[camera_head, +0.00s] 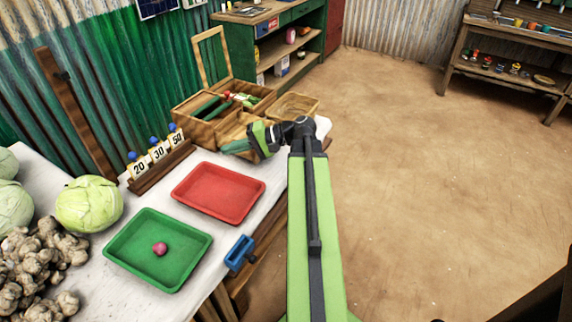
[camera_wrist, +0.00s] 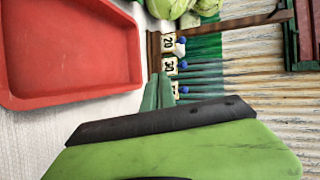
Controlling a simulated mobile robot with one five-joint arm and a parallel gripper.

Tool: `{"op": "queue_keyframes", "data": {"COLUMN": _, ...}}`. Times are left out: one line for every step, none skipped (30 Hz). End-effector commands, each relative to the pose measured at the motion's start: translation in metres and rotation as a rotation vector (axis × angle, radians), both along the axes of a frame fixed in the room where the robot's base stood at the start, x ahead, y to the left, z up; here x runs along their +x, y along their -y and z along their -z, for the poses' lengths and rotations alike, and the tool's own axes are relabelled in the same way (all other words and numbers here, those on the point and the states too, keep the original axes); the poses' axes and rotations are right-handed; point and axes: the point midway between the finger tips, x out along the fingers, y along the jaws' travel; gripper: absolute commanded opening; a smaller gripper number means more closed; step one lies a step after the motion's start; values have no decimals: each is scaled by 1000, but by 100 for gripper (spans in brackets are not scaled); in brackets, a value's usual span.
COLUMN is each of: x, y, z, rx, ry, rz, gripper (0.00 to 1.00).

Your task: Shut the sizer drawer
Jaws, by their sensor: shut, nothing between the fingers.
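The wooden sizer box (camera_head: 190,108) stands at the far end of the white table, with green and red items in its compartments. An open-topped wooden compartment (camera_head: 297,103) juts out at its right and looks like the drawer, standing open. Another wooden part (camera_head: 232,125) shows at the box's front, partly hidden by my arm. My gripper (camera_head: 234,147) is shut and empty, in front of the box and beyond the red tray. Its green fingers also show in the wrist view (camera_wrist: 160,92), pointing toward the number cards; the box is not clearly seen there.
A red tray (camera_head: 218,170) and a green tray (camera_head: 135,263) with a small pink ball (camera_head: 160,249) lie nearer on the table. Number cards (camera_head: 158,153) stand at the left. A blue clamp-like piece (camera_head: 239,254) sits at the table edge. The floor at right is clear.

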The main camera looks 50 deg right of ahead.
Motion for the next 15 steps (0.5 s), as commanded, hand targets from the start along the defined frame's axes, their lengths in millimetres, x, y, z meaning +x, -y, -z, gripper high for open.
{"op": "queue_keyframes", "data": {"x": -24, "y": 49, "z": 25, "rx": 23, "ry": 29, "rz": 92, "gripper": 0}}
{"op": "queue_keyframes", "data": {"x": -38, "y": 74, "z": 28, "rx": 35, "ry": 46, "rz": 140, "gripper": 0}}
{"op": "queue_keyframes", "data": {"x": -59, "y": 105, "z": 33, "rx": 48, "ry": 65, "rz": 203, "gripper": 0}}
{"op": "queue_keyframes", "data": {"x": -75, "y": 126, "z": 37, "rx": 54, "ry": 77, "rz": 247, "gripper": 0}}
{"op": "queue_keyframes", "data": {"x": -90, "y": 145, "z": 41, "rx": 59, "ry": 88, "rz": 287, "gripper": 0}}
{"op": "queue_keyframes", "data": {"x": -110, "y": 167, "z": 46, "rx": 61, "ry": 98, "rz": 336, "gripper": 0}}
{"op": "queue_keyframes", "data": {"x": -124, "y": 181, "z": 50, "rx": 62, "ry": 102, "rz": 367, "gripper": 0}}
{"op": "queue_keyframes", "data": {"x": -137, "y": 192, "z": 53, "rx": 63, "ry": 107, "rz": 396, "gripper": 0}}
{"op": "queue_keyframes", "data": {"x": -151, "y": 205, "z": 56, "rx": 63, "ry": 110, "rz": 427, "gripper": 0}}
{"op": "queue_keyframes", "data": {"x": -160, "y": 213, "z": 58, "rx": 62, "ry": 111, "rz": 446, "gripper": 0}}
{"op": "queue_keyframes", "data": {"x": -168, "y": 218, "z": 59, "rx": 61, "ry": 112, "rz": 462, "gripper": 0}}
{"op": "queue_keyframes", "data": {"x": -175, "y": 224, "z": 60, "rx": 61, "ry": 113, "rz": 476, "gripper": 0}}
{"op": "queue_keyframes", "data": {"x": -179, "y": 227, "z": 60, "rx": 60, "ry": 113, "rz": 483, "gripper": 0}}
{"op": "queue_keyframes", "data": {"x": -181, "y": 229, "z": 60, "rx": 60, "ry": 112, "rz": 489, "gripper": 0}}
{"op": "queue_keyframes", "data": {"x": -183, "y": 230, "z": 60, "rx": 60, "ry": 112, "rz": 493, "gripper": 0}}
